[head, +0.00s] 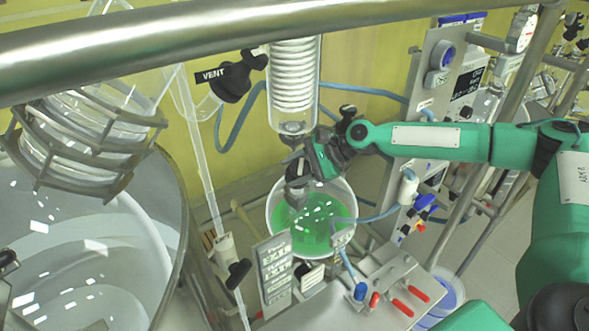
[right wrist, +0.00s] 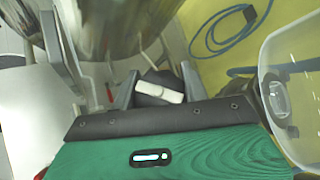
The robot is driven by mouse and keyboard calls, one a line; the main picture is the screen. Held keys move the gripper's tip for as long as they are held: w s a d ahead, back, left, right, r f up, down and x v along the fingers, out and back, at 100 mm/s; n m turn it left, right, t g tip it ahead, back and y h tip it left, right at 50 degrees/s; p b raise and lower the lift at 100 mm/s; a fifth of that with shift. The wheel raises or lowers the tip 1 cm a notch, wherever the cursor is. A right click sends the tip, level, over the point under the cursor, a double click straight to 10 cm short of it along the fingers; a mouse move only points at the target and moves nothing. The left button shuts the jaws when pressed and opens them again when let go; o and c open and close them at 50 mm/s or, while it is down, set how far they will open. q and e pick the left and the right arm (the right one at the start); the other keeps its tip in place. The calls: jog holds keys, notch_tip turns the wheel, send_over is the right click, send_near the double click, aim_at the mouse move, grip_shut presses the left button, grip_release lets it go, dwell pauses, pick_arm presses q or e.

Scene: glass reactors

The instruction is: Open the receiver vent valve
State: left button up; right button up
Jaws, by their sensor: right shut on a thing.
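My right gripper (head: 312,160) reaches in from the right, just below the coiled glass condenser (head: 293,85) and above the receiver (head: 337,197), a round glass vessel with green liquid. In the right wrist view its two fingers (right wrist: 158,92) are closed on a black handle with a white label (right wrist: 160,90). The label's text cannot be read there. In the head view dark fittings (head: 297,172) show beside the fingertips over the receiver; the gripper hides part of them. Another black valve (head: 236,82) with a "VENT" tag stands to the upper left, apart from the gripper. My left gripper is not seen.
A large steel-rimmed vessel (head: 172,240) fills the left. A thick metal rail (head: 150,47) crosses the top. An instrument panel (head: 425,85) stands behind my right arm. A bench plate (head: 385,280) with red and blue handles lies below. A blue hose (right wrist: 225,30) runs along the wall.

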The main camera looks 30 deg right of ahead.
jog(key=shift+n+g, duration=0.4)
jog(key=shift+n, duration=0.1)
jog(key=shift+g, duration=0.3)
jog(key=o, duration=1)
jog(key=shift+a, duration=0.1)
jog(key=shift+r+m+t, duration=0.1)
jog(key=shift+m+t, duration=0.9)
jog(key=shift+t, duration=0.2)
jog(key=m+t, duration=0.3)
jog(key=shift+w, duration=0.2)
jog(key=shift+m+t+h, duration=0.3)
jog(key=shift+m+t, duration=0.3)
jog(key=shift+m, duration=0.1)
